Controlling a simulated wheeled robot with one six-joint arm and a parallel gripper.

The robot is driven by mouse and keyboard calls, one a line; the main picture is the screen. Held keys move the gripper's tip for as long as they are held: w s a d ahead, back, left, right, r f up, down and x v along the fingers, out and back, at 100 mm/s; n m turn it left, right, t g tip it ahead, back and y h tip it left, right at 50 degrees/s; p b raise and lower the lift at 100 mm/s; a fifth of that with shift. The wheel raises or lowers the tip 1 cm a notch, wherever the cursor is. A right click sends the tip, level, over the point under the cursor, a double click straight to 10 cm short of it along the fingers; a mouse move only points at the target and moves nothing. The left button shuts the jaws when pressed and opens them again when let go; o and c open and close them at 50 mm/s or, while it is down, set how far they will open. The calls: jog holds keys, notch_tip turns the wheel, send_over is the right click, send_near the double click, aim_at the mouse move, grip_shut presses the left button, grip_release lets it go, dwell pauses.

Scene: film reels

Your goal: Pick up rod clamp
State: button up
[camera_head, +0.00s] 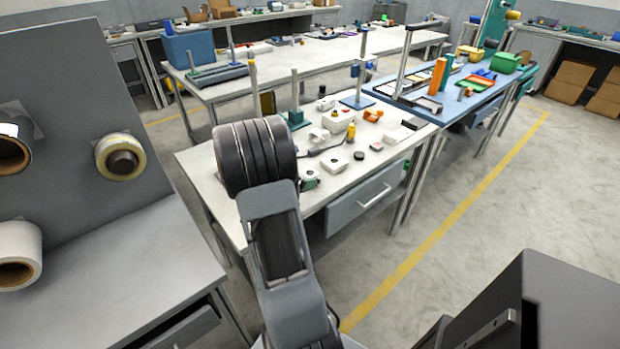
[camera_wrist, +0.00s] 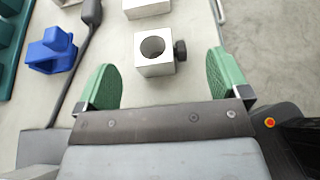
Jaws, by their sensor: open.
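The rod clamp is a pale metal block (camera_wrist: 154,54) with a round hole in its top and a dark knob on its right side. It sits on the light bench top in the wrist view. My gripper (camera_wrist: 160,68) is open, with one green-padded finger to the left of the block and one to the right. The block lies between and slightly beyond the fingertips, with gaps on both sides and no visible contact. In the head view my arm hides most of the gripper, and I cannot tell for sure which small block there is this clamp.
A second pale block (camera_wrist: 146,8) lies just beyond the clamp. A blue clamp-like part (camera_wrist: 52,50) and a dark cable (camera_wrist: 84,62) lie to the left. The white bench (camera_head: 352,179) holds several small parts and upright rods. The bench edge is close on the right.

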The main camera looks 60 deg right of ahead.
aim_at(315, 173)
jog(key=shift+x, duration=2.7)
jog(key=shift+c, duration=0.3)
jog(key=shift+w, duration=0.1)
jog(key=c, duration=1)
